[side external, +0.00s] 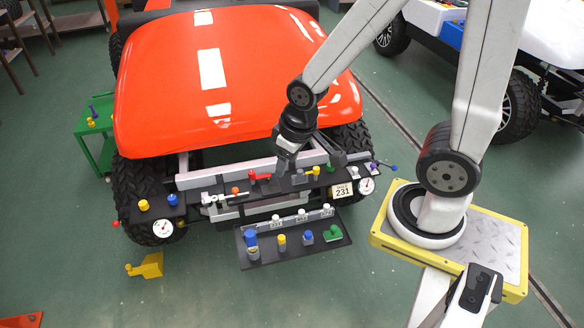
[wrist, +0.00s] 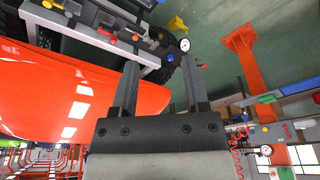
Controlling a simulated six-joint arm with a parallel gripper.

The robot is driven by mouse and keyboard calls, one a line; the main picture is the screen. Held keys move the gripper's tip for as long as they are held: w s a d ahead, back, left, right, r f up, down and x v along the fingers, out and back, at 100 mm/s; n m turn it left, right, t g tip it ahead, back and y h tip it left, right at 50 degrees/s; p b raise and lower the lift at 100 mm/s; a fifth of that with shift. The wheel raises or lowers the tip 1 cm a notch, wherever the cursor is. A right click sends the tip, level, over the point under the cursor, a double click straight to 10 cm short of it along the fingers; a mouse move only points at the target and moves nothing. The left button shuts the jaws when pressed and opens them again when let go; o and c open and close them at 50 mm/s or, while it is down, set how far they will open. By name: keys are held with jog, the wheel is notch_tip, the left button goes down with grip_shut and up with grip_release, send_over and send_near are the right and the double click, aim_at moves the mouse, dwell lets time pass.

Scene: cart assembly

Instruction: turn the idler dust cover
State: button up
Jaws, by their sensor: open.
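My gripper (side external: 309,163) is above the black front panel (side external: 205,205) of the cart, just ahead of the red hood. In the wrist view my gripper (wrist: 162,66) has its two dark fingers wide apart, with nothing between them. The panel carries a red handle (side external: 259,177), an orange knob (side external: 235,190), a yellow cap (side external: 144,205) and a blue cap (side external: 172,199). I cannot tell which part is the idler dust cover; nothing is marked with that name. My arm and gripper hide part of the panel's middle.
The red hood (side external: 160,85) rises behind the panel. A dark tray (side external: 335,240) with several small coloured parts is in front. Dial gauges (side external: 162,228) sit at the panel's ends. A yellow block (side external: 150,264) lies on the green floor; floor around it is clear.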

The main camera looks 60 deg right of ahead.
jog(key=shift+o, duration=0.2)
jog(key=w+d+f+m, duration=0.2)
jog(key=w+d, duration=0.1)
jog(key=w, duration=0.4)
jog(key=w+d+f+m+g, duration=0.1)
jog(key=w+d+f+m, duration=0.15)
jog(key=w, duration=0.35)
jog(key=w+d+f+m, duration=0.2)
jog(key=w+d+f, duration=0.1)
jog(key=w, duration=0.4)
jog(key=w+d+f+m, duration=0.2)
jog(key=d+f, duration=0.2)
jog(key=f, duration=0.1)
jog(key=w+d+f+m+g, duration=0.1)
jog(key=w+d+f+m, duration=0.1)
jog(key=d+f, duration=0.2)
jog(key=w+d+f+m, duration=0.2)
jog(key=w+d+f, duration=0.1)
jog(key=f, duration=0.4)
jog(key=shift+d+f+m+g, duration=0.25)
jog(key=shift+d+m+g, duration=0.1)
jog(key=shift+d, duration=0.2)
jog(key=shift+d+f, duration=0.2)
jog(key=shift+f, duration=0.15)
jog(key=shift+f, duration=0.15)
